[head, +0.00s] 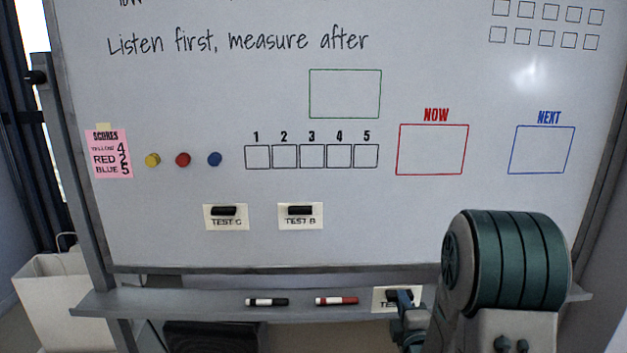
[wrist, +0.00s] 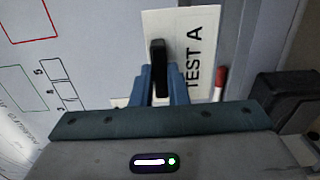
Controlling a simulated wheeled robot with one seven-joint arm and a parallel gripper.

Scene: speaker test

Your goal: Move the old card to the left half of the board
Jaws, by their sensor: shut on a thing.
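The TEST A card (head: 380,300) is white with a black handle (wrist: 158,60). In the wrist view the card (wrist: 203,30) is close up, its lettering turned sideways. My gripper (wrist: 160,85) is shut on the black handle with its two blue fingers. In the head view my gripper (head: 402,300) and this card are at the tray's right part; part of the card is hidden and I cannot tell whether it touches the tray. The TEST C card (head: 226,224) and TEST B card (head: 300,223) hang on the whiteboard (head: 180,95), low and left of its middle. No card is marked old.
The tray (head: 200,305) below the board bears a black marker (head: 267,302) and a red marker (head: 336,301). A pink score note (head: 109,155) and yellow (head: 152,160), red (head: 183,160) and blue (head: 215,159) magnets are at left. The red NOW box (head: 432,150) and blue NEXT box (head: 541,150) are empty.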

